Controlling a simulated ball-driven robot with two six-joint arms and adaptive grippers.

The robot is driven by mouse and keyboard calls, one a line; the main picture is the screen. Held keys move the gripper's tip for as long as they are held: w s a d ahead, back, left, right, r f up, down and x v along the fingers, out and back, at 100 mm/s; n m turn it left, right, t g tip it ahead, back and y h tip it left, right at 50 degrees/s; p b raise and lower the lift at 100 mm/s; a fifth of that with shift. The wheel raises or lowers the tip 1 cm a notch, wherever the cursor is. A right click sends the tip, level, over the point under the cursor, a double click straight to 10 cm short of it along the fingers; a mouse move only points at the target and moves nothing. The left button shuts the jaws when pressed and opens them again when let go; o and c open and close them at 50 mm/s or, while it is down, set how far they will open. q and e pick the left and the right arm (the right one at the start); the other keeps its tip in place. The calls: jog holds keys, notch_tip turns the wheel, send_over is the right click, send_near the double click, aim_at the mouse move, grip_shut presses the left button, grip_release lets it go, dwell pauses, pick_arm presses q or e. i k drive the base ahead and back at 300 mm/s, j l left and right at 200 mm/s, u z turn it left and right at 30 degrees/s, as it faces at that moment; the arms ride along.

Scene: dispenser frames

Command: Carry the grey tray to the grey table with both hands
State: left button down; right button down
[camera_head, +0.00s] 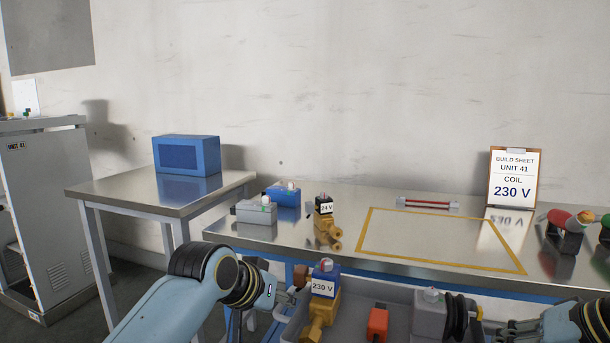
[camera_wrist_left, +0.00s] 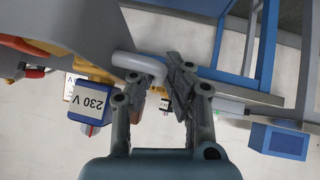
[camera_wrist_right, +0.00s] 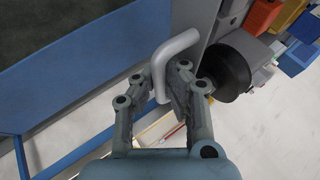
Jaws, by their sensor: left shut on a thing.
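The grey tray (camera_head: 398,322) shows at the bottom of the head view, in front of the workbench, with its lower part cut off. My left gripper (camera_head: 289,298) is at its left end; in the left wrist view the fingers (camera_wrist_left: 158,82) are shut on the tray's light handle (camera_wrist_left: 140,62). In the right wrist view my right fingers (camera_wrist_right: 166,82) close around the other bent handle (camera_wrist_right: 175,46). The tray holds a brass valve with a blue 230 V coil (camera_head: 324,285), an orange block (camera_head: 378,322) and a grey block (camera_head: 430,312). The grey table (camera_head: 150,192) stands left.
A blue box (camera_head: 187,156) sits at the back of the grey table; its front is clear. The workbench (camera_head: 348,212) holds a 24 V valve (camera_head: 326,222), blue and grey parts, a yellow outline and a build sheet (camera_head: 514,178). A grey cabinet (camera_head: 45,215) stands far left.

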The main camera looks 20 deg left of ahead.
aim_at(159, 181)
jog(key=j, duration=1.55)
jog(key=i+j, duration=0.1)
jog(key=j, duration=3)
jog(key=u, duration=0.05)
